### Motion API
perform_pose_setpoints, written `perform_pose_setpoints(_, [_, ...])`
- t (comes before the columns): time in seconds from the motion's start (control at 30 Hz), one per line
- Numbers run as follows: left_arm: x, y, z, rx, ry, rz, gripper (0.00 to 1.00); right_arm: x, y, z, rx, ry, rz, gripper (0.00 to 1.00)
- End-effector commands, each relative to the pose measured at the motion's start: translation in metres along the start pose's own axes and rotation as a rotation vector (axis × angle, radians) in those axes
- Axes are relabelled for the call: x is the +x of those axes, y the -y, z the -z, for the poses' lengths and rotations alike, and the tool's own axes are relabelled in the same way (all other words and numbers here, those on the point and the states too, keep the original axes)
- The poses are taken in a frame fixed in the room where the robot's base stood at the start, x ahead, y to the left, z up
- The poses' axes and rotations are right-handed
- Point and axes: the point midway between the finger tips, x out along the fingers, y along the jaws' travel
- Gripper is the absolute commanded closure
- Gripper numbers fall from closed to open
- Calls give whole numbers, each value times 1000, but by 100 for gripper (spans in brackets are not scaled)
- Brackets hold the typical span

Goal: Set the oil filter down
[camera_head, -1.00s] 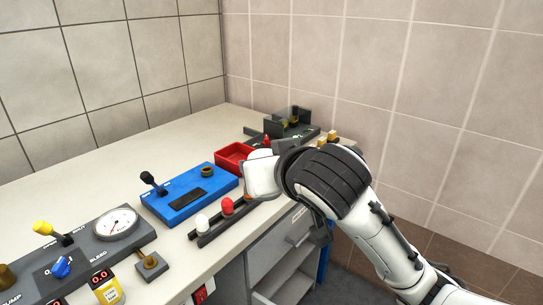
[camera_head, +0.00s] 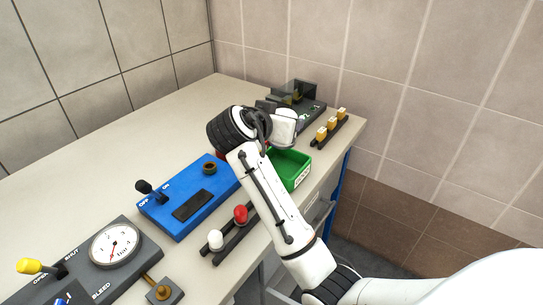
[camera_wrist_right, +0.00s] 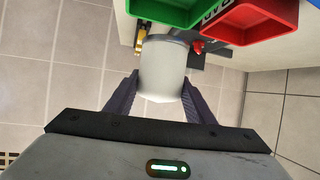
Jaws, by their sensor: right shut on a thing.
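The oil filter, a whitish cylinder (camera_wrist_right: 162,62), shows in the right wrist view. My right gripper (camera_wrist_right: 160,80) is shut on it, with one dark finger on each side. The filter is near the green bin (camera_wrist_right: 165,10) and red bin (camera_wrist_right: 255,18) in that view; I cannot tell its height. In the head view my right arm crosses the bench front and its white end (camera_head: 285,128) is just behind the green bin (camera_head: 290,170). The fingers and filter cannot be made out clearly there. My left gripper is not in view.
A blue switch box (camera_head: 188,200), a rail with a white and a red knob (camera_head: 240,214), and a gauge panel (camera_head: 112,246) stand along the bench front. A dark fixture (camera_head: 298,98) and a rail with tan blocks (camera_head: 330,127) are at the back right.

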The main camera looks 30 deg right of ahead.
Motion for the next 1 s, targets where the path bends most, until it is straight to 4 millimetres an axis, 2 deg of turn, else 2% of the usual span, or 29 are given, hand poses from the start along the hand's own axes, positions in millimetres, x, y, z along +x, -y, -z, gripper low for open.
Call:
perform_pose_setpoints(0.2, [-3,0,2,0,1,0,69,18,-1,-36,-6,-1,-3,79])
perform_pose_setpoints(0.37, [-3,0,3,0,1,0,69,25,0,-50,-3,-2,-1,79])
perform_pose_setpoints(0.6, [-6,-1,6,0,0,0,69,38,0,-79,-5,-1,-1,79])
perform_pose_setpoints(1.0, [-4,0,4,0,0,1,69,42,0,-86,-1,-1,0,79])
